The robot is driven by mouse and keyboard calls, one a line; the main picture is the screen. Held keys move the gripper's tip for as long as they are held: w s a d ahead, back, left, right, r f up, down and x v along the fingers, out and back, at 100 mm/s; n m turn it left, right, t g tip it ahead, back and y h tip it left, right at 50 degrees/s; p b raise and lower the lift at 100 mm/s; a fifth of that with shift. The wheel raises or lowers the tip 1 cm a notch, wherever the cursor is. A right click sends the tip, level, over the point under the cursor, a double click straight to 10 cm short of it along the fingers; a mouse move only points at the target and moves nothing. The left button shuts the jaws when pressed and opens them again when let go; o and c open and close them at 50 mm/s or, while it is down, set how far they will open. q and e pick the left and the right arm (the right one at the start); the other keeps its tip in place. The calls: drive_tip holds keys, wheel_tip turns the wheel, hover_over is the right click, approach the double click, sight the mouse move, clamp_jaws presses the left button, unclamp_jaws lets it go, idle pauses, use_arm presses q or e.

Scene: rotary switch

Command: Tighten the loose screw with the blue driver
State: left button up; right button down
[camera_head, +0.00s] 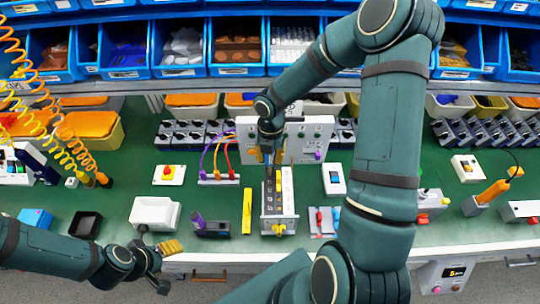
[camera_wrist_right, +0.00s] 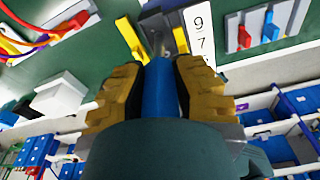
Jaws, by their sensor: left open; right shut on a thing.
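My right gripper (camera_wrist_right: 160,95) is shut on the blue driver (camera_wrist_right: 160,88), with its yellow fingers on both sides of the handle. The driver points away from the wrist camera toward a grey block beside a numbered white strip (camera_wrist_right: 199,30). In the head view my right gripper (camera_head: 270,155) points down over the back end of the fixture (camera_head: 279,222). The loose screw cannot be made out, and I cannot tell whether the driver tip touches anything. My left gripper (camera_head: 168,264) is open and empty at the lower left, near the table's front edge.
A white panel (camera_head: 310,130) stands behind the fixture. A yellow bar (camera_head: 247,211) and a purple-handled tool (camera_head: 211,228) lie to its left. A white box (camera_head: 155,213) and black tray (camera_head: 85,225) are near my left gripper. Blue bins (camera_head: 183,48) line the back.

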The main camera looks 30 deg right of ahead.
drive_tip(key=m+b, duration=0.1)
drive_tip(key=m, duration=0.2)
drive_tip(key=shift+f, duration=0.15)
drive_tip(key=m+b, duration=0.1)
drive_tip(key=m, duration=0.2)
drive_tip(key=shift+s+t+y, duration=0.1)
drive_tip(key=shift+t+y, duration=0.2)
drive_tip(key=shift+m+b, duration=0.5)
drive_tip(key=shift+m, duration=0.5)
drive_tip(key=shift+d, duration=0.1)
